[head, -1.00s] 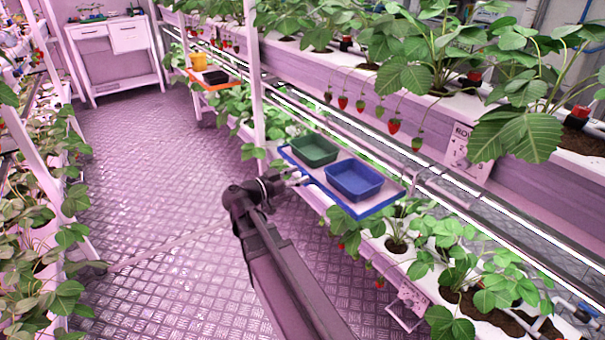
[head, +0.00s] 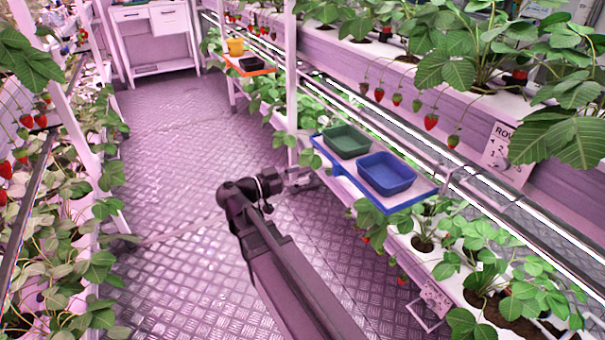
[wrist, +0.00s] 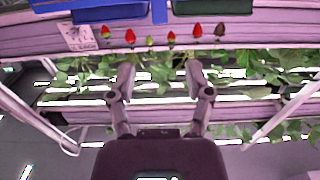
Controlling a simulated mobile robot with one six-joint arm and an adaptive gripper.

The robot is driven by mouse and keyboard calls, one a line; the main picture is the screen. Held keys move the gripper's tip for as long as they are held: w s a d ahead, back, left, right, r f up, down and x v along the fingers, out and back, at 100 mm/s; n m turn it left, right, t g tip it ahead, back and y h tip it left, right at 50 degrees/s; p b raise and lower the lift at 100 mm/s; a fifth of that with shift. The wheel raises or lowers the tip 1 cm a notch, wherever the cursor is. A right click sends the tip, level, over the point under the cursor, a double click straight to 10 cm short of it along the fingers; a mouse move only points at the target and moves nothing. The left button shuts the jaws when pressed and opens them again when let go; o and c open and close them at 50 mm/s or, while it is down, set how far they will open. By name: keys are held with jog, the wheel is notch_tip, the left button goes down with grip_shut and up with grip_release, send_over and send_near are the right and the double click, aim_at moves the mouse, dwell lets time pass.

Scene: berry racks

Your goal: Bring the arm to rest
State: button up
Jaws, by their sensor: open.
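My arm reaches up from the bottom of the head view, and my gripper (head: 300,181) is at its end, beside the near shelf with the blue edge (head: 411,203). In the wrist view my gripper (wrist: 160,82) shows two fingers spread apart, with nothing between them. A green tray (head: 346,141) and a blue tray (head: 387,174) stand on that shelf. In the wrist view the blue tray (wrist: 110,12) and the green tray (wrist: 212,6) show at the top edge, beyond the fingertips.
Strawberry racks line both sides of the aisle. Red berries (head: 431,121) hang above the shelf. A white cabinet (head: 155,37) stands at the far end. The metal floor (head: 170,165) is clear.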

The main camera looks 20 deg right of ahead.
jog(key=shift+f, duration=0.1)
dwell(0.5)
jog(key=s+a+f+n+y, duration=0.2)
jog(key=s+f+n+y, duration=0.2)
jog(key=f+n+y, duration=0.6)
jog(key=s+a+f+n+y, duration=0.3)
jog(key=a+f+n+y, duration=0.45)
jog(key=a, duration=0.25)
notch_tip(320, 180, up, 31)
jog(key=p, duration=3.1)
jog(key=shift+a+f+g, duration=0.2)
jog(key=shift+g, duration=0.1)
